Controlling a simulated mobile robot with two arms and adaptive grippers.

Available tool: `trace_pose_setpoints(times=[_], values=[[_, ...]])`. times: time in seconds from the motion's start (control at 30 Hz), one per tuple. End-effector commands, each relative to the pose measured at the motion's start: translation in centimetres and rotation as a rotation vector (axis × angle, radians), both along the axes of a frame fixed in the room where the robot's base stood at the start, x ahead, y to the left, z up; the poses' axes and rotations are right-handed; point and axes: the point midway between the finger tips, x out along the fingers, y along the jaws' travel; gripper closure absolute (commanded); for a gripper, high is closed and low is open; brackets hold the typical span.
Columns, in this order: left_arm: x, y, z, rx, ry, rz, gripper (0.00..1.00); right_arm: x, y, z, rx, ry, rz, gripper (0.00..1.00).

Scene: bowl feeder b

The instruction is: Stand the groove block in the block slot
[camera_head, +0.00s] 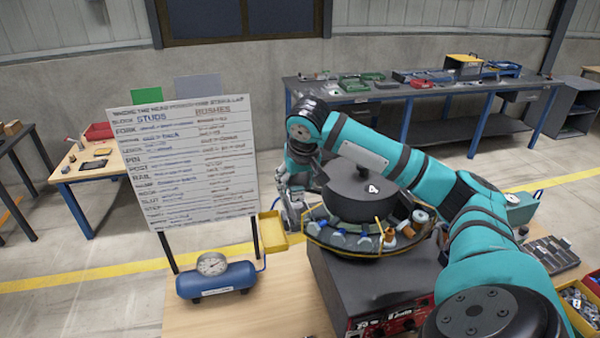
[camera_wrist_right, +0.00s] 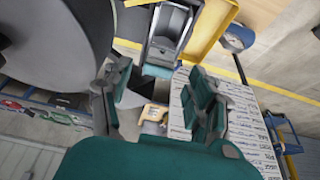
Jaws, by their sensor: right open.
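My right gripper (camera_head: 291,213) hangs behind the left side of the dark feeder bowl (camera_head: 358,190), close to the yellow tray (camera_head: 273,230). In the right wrist view the two fingers of my right gripper (camera_wrist_right: 160,78) are apart. A small tan piece (camera_wrist_right: 153,114) shows between them in the picture. I cannot tell whether it is the groove block or something in the background. A grey chute-like part (camera_wrist_right: 172,22) lies beyond the fingertips beside the yellow tray (camera_wrist_right: 212,28). I cannot make out the block slot for certain. My left gripper is out of view.
A whiteboard (camera_head: 185,160) with writing stands left of the feeder, close to my right gripper. A blue tank with a gauge (camera_head: 215,278) stands in front of it. Parts sit around the bowl's rim. A dark tray (camera_head: 552,254) and a yellow bin (camera_head: 580,308) are at right.

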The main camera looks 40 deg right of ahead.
Motion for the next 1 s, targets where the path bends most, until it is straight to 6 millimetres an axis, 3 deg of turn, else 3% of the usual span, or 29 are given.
trace_pose_setpoints(times=[0.2,0.43,1.0], values=[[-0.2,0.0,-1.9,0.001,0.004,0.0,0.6,-1.5,1.0,4.3,0.001,-0.007,0.003,0.41],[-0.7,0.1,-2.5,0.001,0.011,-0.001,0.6,-2.6,1.5,7.3,0.001,-0.003,0.001,0.41],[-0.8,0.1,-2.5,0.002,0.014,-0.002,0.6,-2.9,1.6,7.9,0.0,0.0,0.0,0.41]])
